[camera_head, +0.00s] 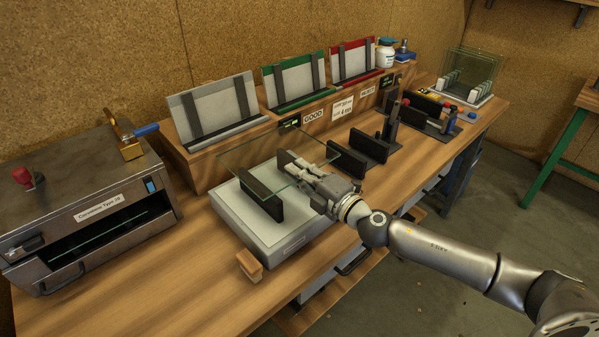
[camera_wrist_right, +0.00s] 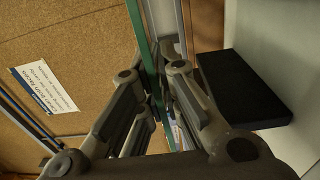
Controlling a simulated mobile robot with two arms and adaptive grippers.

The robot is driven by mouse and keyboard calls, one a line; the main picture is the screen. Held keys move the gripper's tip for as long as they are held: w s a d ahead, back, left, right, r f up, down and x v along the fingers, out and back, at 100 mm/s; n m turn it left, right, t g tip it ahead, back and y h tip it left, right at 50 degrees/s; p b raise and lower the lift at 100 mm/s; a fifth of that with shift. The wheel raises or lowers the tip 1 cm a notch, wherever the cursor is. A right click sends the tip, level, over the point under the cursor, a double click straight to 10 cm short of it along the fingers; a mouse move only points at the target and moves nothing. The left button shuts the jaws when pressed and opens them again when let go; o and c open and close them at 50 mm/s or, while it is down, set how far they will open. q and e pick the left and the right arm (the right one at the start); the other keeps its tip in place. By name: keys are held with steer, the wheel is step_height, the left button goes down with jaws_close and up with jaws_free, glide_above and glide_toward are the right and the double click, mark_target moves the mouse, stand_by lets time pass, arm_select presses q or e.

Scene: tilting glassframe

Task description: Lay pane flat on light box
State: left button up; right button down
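A clear glass pane (camera_head: 246,155) with greenish edges is over the light box, roughly level or slightly tilted. The light box (camera_head: 240,215) has a pale top and grey sides. Two black blocks (camera_head: 265,205) stand on it, partly under the pane; I cannot tell whether the pane touches them. My right gripper (camera_head: 306,173) is at the pane's near right edge. In the right wrist view the pane's green edge (camera_wrist_right: 144,45) runs between the fingers (camera_wrist_right: 158,98), which appear closed on it. My left gripper is not in view.
A metal box machine (camera_head: 95,212) with a slot stands at left. Grey, green and red racks (camera_head: 295,80) line the back shelf. Black holders (camera_head: 360,150) stand right of the light box. A rack of panes (camera_head: 468,80) is at far right.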

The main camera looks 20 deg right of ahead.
steer(key=shift+f+b, duration=1.85)
steer(key=shift+f, duration=0.3)
steer(key=shift+f, duration=0.25)
steer(key=c, duration=1.6)
jaws_free()
steer(key=shift+o, duration=0.2)
steer(key=shift+s+f, duration=0.1)
steer(key=shift+f, duration=0.15)
steer(key=v, duration=1.1)
steer(key=shift+s+d+r, duration=0.2)
steer(key=shift+s, duration=0.2)
